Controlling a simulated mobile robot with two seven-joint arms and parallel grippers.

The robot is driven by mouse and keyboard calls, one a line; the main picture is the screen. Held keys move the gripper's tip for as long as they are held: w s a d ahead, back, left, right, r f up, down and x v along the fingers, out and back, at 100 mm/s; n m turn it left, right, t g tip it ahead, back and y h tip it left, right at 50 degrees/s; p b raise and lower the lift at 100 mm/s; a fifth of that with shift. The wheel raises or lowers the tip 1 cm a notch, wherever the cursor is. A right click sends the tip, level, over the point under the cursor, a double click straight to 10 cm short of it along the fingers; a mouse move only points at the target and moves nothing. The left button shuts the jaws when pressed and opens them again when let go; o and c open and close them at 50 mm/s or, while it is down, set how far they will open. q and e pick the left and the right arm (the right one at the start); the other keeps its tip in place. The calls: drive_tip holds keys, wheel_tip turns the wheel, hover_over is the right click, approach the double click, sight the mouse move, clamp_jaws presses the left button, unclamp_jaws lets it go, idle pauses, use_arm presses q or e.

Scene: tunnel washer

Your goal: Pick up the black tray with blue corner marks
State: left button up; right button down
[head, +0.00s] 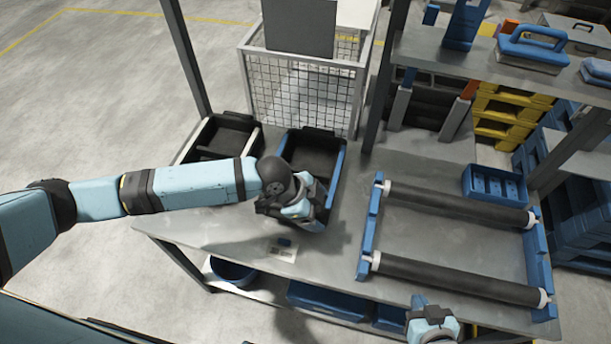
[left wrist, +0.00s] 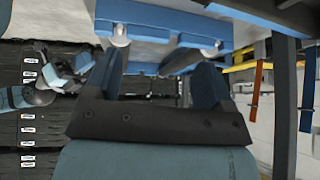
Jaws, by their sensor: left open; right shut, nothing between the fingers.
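The black tray with blue marks (head: 312,152) lies on the grey table in the head view, with blue along its sides and upper corner. My left arm reaches in from the left and covers the tray's near end. My left gripper (head: 303,209) is over that near end; I cannot tell whether it touches the tray. In the left wrist view its two fingers (left wrist: 160,88) stand apart with nothing seen between them. My right gripper (head: 425,308) is at the bottom of the head view, in front of the table, shut and empty.
A second black tray with pale edges (head: 228,135) lies just left. A roller frame with blue rails (head: 369,225) stands right of the tray. A wire cage (head: 300,90) is behind the table. A small blue bin (head: 493,182) and a shelf (head: 465,62) are at the right.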

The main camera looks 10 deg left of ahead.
use_arm(q)
drive_tip(key=w+a+r+m+g+y, duration=0.1)
drive_tip(key=w+a+g+y, duration=0.2)
drive_tip(key=a, duration=0.8)
drive_tip(key=shift+t+y, duration=0.3)
drive_tip(key=shift+t, duration=0.3)
drive_tip(key=x, duration=0.5)
drive_tip(key=w+x, duration=0.1)
drive_tip(key=x, duration=0.2)
drive_tip(key=shift+d, duration=0.2)
drive_tip(key=shift+s+p+x, duration=0.15)
drive_tip(key=shift+p+x, duration=0.3)
drive_tip(key=shift+x, duration=0.9)
drive_tip(key=shift+s+p+x, duration=0.15)
drive_tip(key=shift+p+x, duration=0.3)
drive_tip(key=shift+x, duration=0.9)
drive_tip(key=c, duration=1.2)
drive_tip(key=shift+r, duration=0.1)
